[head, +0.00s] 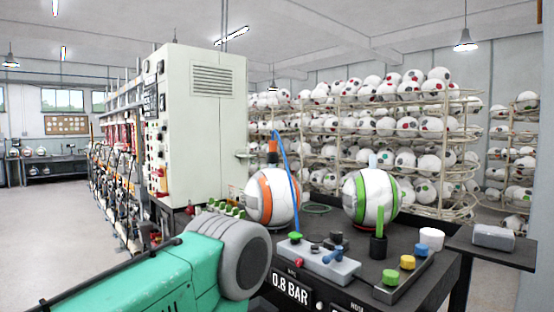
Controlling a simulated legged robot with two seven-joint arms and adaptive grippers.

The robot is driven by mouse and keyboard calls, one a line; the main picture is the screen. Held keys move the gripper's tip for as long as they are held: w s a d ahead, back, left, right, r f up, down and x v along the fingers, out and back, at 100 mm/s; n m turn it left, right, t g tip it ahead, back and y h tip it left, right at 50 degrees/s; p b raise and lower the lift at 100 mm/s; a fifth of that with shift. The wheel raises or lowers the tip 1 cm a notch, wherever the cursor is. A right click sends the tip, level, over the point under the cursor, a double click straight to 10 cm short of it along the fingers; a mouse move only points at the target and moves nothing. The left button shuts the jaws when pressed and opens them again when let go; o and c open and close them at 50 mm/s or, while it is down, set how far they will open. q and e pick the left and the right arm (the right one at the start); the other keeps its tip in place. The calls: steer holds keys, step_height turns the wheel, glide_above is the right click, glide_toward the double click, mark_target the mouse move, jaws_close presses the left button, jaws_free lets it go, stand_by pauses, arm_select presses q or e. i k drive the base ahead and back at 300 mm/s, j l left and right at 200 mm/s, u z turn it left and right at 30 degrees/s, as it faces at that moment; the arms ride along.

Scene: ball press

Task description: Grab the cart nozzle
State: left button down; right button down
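A nozzle-like orange and black piece (272,152) stands at the top of a white ball with orange bands (266,198). A blue hose (289,175) runs from near it down towards a grey control block (325,262) on the dark cart (425,290). A black holder with a green stick (379,240) stands upright on the cart. I cannot tell for sure which piece is the cart nozzle. My teal arm with a grey joint comes in from the lower left, in front of the cart. Neither of my grippers shows.
A second ball with green bands (371,196) sits to the right. A rail with coloured knobs (403,276), a white cylinder (431,238) and a side shelf (500,253) are at the right. A tall cabinet (196,125) and ball racks (415,165) stand behind. Floor is free at left.

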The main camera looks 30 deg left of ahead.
mark_target(272, 155)
steer(key=j+z, duration=0.3)
steer(key=j, duration=0.6)
steer(key=j+z, duration=0.25)
steer(key=j, duration=0.65)
steer(key=k, duration=0.05)
